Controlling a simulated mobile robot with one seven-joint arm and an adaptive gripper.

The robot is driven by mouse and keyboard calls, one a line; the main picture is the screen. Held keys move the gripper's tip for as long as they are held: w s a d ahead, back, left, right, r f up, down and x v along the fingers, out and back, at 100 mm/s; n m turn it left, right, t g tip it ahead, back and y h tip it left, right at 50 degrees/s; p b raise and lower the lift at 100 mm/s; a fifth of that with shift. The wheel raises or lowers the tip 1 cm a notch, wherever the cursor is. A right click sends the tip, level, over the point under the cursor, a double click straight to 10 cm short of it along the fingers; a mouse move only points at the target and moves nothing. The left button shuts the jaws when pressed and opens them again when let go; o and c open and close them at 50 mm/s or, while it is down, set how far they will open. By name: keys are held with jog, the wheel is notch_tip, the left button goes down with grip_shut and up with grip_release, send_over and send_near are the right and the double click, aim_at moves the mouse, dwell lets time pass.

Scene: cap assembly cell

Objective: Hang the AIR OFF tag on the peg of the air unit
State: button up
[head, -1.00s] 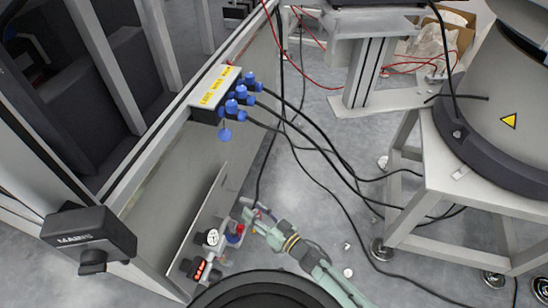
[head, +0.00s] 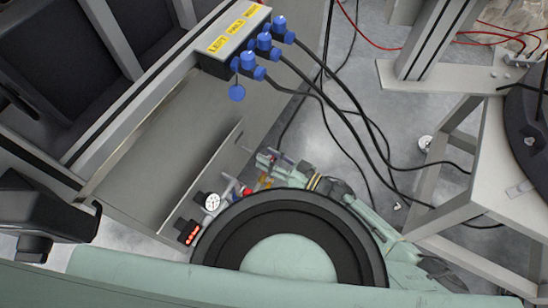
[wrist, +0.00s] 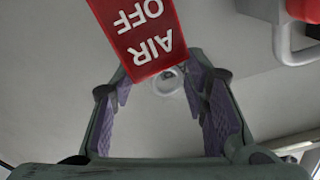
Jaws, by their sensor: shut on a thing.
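The red AIR OFF tag (wrist: 143,30) is at the top middle of the wrist view, its white letters upside down. My gripper (wrist: 157,76) has its purple-padded fingers at the two sides of the tag's lower end and is shut on it. A pale round piece (wrist: 168,80) shows just past the tag's lower edge; I cannot tell if it is the peg. In the head view my gripper (head: 268,160) is low beside the grey panel, just up and right of the air unit (head: 212,202) with its round gauge. The tag and peg cannot be made out there.
A red part (wrist: 298,45) on a grey body is at the wrist view's upper right. In the head view a labelled box (head: 232,42) with blue plugs sits on the frame, its black cables (head: 345,115) trailing right. A white stand (head: 455,200) is at the right.

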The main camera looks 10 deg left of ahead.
aim_at(242, 146)
jog(key=shift+f+b+x, duration=0.15)
jog(key=shift+b+x, duration=0.15)
jog(key=shift+x, duration=1.25)
jog(key=shift+f+b+x, duration=0.15)
jog(key=shift+b+x, duration=0.1)
jog(key=shift+x, duration=1.3)
jog(key=shift+w+a+f, duration=0.25)
jog(key=shift+a+f, duration=0.2)
jog(key=shift+a, duration=0.25)
jog(key=o, duration=1.1)
jog(key=v, duration=1.2)
